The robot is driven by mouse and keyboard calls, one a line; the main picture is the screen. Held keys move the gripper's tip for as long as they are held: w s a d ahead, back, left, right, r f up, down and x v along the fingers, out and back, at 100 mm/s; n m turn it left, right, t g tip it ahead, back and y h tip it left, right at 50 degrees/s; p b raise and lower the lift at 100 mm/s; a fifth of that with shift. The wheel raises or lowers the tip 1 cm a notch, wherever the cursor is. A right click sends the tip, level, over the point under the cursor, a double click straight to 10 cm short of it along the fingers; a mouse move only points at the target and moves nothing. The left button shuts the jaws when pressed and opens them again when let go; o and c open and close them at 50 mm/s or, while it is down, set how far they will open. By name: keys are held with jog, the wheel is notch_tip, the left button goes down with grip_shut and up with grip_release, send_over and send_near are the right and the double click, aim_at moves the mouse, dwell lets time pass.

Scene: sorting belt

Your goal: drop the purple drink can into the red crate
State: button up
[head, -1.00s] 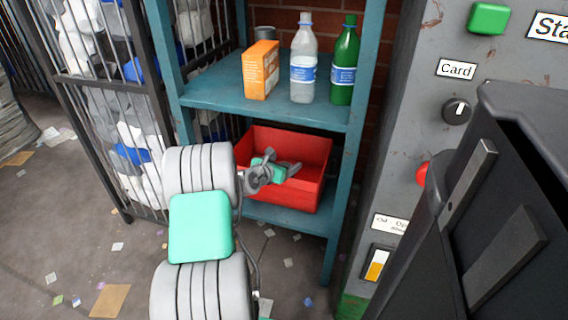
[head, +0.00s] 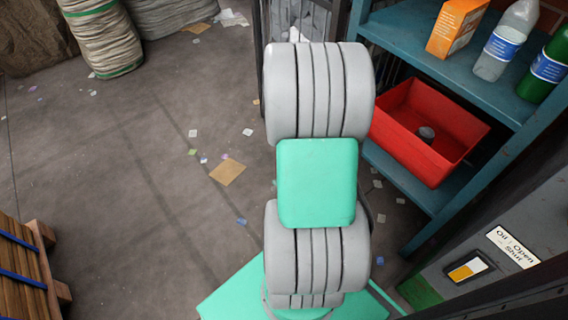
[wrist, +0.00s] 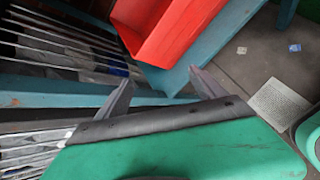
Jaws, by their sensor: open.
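The red crate (head: 405,142) sits on the lower shelf, right of my arm in the head view. No purple surface shows in any view. My gripper (wrist: 160,78) shows in the wrist view with its two fingers apart and nothing between them. The crate (wrist: 170,30) also shows there, beyond the fingertips and apart from them. In the head view my gripper is not visible.
The blue-green shelf rack (head: 405,38) holds an orange carton (head: 457,27), a clear bottle (head: 505,42) and a green bottle (head: 545,70) above the crate. A grey machine panel stands at the lower right. A wooden pallet (head: 45,250) is at the lower left. Open floor (head: 120,150) lies left.

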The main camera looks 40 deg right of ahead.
jog(key=w+a+r+m+t+y, duration=0.15)
jog(key=w+a, duration=0.25)
jog(key=a, duration=0.6)
jog(key=w+a+m+t+y, duration=0.1)
jog(key=w+a+m+y, duration=0.2)
jog(key=a, duration=0.6)
jog(key=w+a+r+m+t+y, duration=0.15)
jog(key=w+a, duration=0.25)
jog(key=a, duration=0.6)
jog(key=s+a+m+y, duration=0.1)
jog(key=s+a, duration=0.1)
jog(key=a, duration=0.3)
jog(key=s+a+m+g+y, duration=0.1)
jog(key=s+a+y, duration=0.1)
jog(key=a, duration=0.3)
jog(key=s+a+r+m+y, duration=0.1)
jog(key=s+a, duration=0.2)
jog(key=a, duration=0.3)
jog(key=shift+g, duration=0.4)
